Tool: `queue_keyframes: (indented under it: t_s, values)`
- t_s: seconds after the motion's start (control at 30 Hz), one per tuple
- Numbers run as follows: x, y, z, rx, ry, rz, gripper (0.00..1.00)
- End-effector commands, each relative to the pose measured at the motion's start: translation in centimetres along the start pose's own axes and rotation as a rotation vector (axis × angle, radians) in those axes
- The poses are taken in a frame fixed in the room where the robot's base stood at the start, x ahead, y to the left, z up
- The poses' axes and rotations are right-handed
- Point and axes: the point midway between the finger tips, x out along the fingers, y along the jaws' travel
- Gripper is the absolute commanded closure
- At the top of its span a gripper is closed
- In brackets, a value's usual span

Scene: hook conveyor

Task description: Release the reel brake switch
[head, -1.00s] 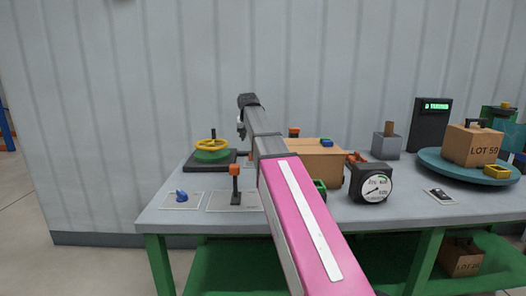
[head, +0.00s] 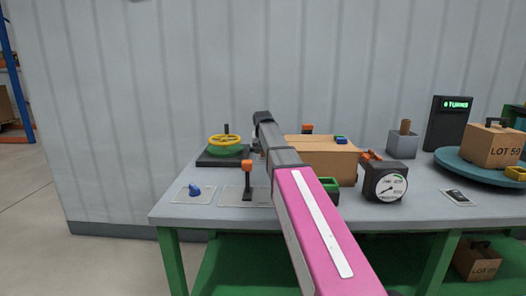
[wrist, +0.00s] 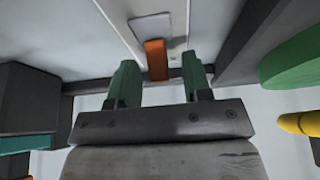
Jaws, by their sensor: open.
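No label marks the reel brake switch, so I cannot tell which control it is. An upright black lever with an orange top (head: 247,168) stands on a plate at the front left of the table. A blue knob (head: 195,190) sits on a plate left of it. A flat dark switch (head: 457,196) lies on a plate near the turntable at the right. My gripper is mostly hidden behind my arm in the head view. In the wrist view my gripper (wrist: 159,68) is open, with two green fingers apart. An orange piece (wrist: 156,60) shows between them; contact cannot be told.
A yellow-rimmed handwheel (head: 224,143) stands left of my arm. A cardboard box (head: 320,162) and a dial gauge (head: 385,184) are right of it. A blue-green turntable (head: 452,163) carries a carton (head: 492,148). The grey table (head: 300,214) has clear room along its front.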

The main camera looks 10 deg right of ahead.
Motion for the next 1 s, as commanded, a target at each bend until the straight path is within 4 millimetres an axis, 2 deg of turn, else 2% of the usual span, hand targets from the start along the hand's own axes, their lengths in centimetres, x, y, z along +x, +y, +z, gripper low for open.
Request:
queue_keyframes:
  t_s: [0.23, 0.27, 0.3, 0.37, 0.4, 0.67, 1.0]
  values:
    - [0.0, 0.0, 0.0, 0.000, 0.001, 0.000, 0.55]
    - [0.0, 0.0, 0.0, 0.000, 0.000, 0.000, 0.62]
    - [0.0, 0.0, 0.0, 0.000, 0.000, 0.000, 0.75]
    - [0.0, 0.0, 0.0, 0.000, 0.001, 0.000, 0.94]
    - [0.0, 0.0, 0.0, 0.000, 0.001, 0.000, 1.00]
    - [-0.1, 0.1, 0.4, 0.000, 0.041, 0.001, 1.00]
    - [-0.7, 0.1, 1.6, 0.001, 0.318, 0.001, 1.00]
